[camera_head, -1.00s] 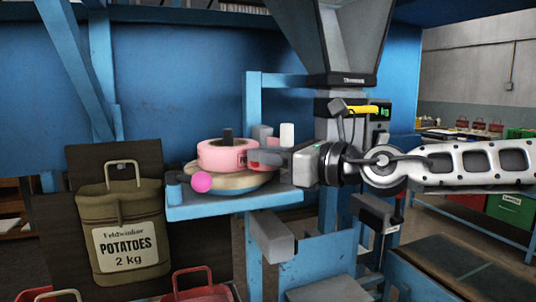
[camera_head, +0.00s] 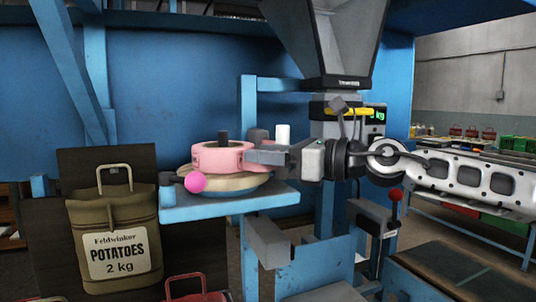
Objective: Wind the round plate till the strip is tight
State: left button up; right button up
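A tan round plate (camera_head: 212,181) lies on a small blue shelf, with a pink ball knob (camera_head: 195,182) at its front left edge. A pink ring-shaped roll (camera_head: 218,158), likely the wound strip, sits on the plate around a dark central post. My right gripper (camera_head: 256,157) reaches in from the right; its grey finger is at the right side of the pink roll, overlapping it in view. Whether it touches the roll, and how far its fingers are apart, I cannot tell. No loose strip end is clearly visible. My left gripper is out of view.
The blue shelf (camera_head: 225,207) carries the plate; a white peg (camera_head: 283,134) stands behind my fingers. A potato sack (camera_head: 113,238) stands at the left. A grey hopper (camera_head: 338,40) hangs above, and a red-knobbed lever (camera_head: 396,195) is at the right.

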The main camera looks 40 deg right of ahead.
jog(key=shift+f+b, duration=0.1)
jog(key=shift+b, duration=0.2)
pick_arm(q)
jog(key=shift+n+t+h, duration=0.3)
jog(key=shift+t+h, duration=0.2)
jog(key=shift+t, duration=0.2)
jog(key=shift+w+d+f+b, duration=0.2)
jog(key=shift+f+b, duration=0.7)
jog(key=shift+b, duration=1.35)
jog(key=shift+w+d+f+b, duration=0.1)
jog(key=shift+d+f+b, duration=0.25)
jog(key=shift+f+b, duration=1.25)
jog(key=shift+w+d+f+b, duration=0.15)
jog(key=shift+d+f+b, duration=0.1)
jog(key=shift+b, duration=2.65)
pick_arm(e)
jog(key=v, duration=1.6)
jog(key=shift+c, duration=0.3)
